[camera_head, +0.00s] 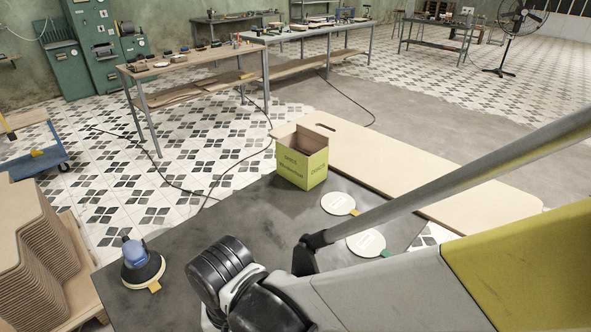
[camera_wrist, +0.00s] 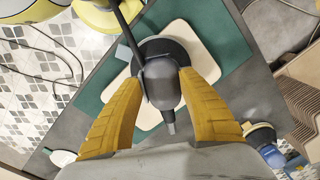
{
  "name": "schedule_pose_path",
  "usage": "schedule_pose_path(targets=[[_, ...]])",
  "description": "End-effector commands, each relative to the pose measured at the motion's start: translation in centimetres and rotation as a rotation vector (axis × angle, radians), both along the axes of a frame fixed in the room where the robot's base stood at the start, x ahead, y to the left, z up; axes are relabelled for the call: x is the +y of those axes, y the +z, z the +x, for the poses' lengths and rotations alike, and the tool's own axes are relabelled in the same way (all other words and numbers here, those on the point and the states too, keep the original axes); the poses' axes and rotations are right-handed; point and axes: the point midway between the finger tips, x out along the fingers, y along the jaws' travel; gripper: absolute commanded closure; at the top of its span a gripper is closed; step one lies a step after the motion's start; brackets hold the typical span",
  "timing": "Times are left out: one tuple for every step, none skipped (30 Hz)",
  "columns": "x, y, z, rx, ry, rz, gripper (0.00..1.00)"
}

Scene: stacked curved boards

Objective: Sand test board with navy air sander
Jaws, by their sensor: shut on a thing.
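In the wrist view, my gripper (camera_wrist: 155,100) has its two yellow fingers shut on a dark grey sander (camera_wrist: 161,82) with a round black pad; I take it for the navy air sander, though its colour looks more grey than blue. A dark hose or tube runs up from it to the top edge. The sander is over a cream test board (camera_wrist: 200,60) with rounded corners, which lies on a green mat (camera_wrist: 218,25). The pad covers the board's middle; I cannot tell whether it touches. In the head view my arm hides the gripper, held sander and board.
A second sander, blue with a yellow tab (camera_head: 140,262), stands on the dark table (camera_head: 185,232) at the left. A yellow-green box (camera_head: 303,160) and pale discs (camera_head: 338,203) are at the back. Stacked curved boards (camera_head: 35,235) stand beside the table. Bare tabletop lies between sander and box.

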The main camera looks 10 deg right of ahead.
Motion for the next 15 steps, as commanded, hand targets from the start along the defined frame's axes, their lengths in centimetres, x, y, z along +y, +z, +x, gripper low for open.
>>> schedule_pose_path(targets=[[0.1, 0.0, -0.1, 0.000, 0.001, 0.001, 0.92], [0.2, 0.0, -0.1, 0.000, 0.002, 0.001, 0.92], [0.3, 0.0, -0.2, 0.000, 0.002, 0.001, 0.92], [0.5, 0.0, -0.3, 0.000, 0.002, 0.001, 0.92], [0.6, 0.0, -0.4, 0.001, 0.002, 0.001, 0.92], [0.8, -0.1, -0.5, 0.001, 0.002, 0.001, 0.91], [1.0, -0.1, -0.7, 0.001, 0.003, 0.001, 0.91], [1.2, -0.1, -0.8, 0.001, 0.003, 0.001, 0.91], [1.4, -0.1, -1.0, 0.001, 0.003, 0.001, 0.91], [1.6, -0.1, -1.1, 0.001, 0.003, 0.001, 0.91], [1.7, -0.1, -1.2, 0.001, 0.003, 0.001, 0.91], [2.0, -0.2, -1.4, 0.001, 0.003, 0.001, 0.91], [2.2, -0.2, -1.5, 0.001, 0.003, 0.001, 0.91], [2.3, -0.2, -1.6, 0.001, 0.003, 0.001, 0.91], [2.5, -0.2, -1.7, 0.001, 0.002, 0.002, 0.91]])
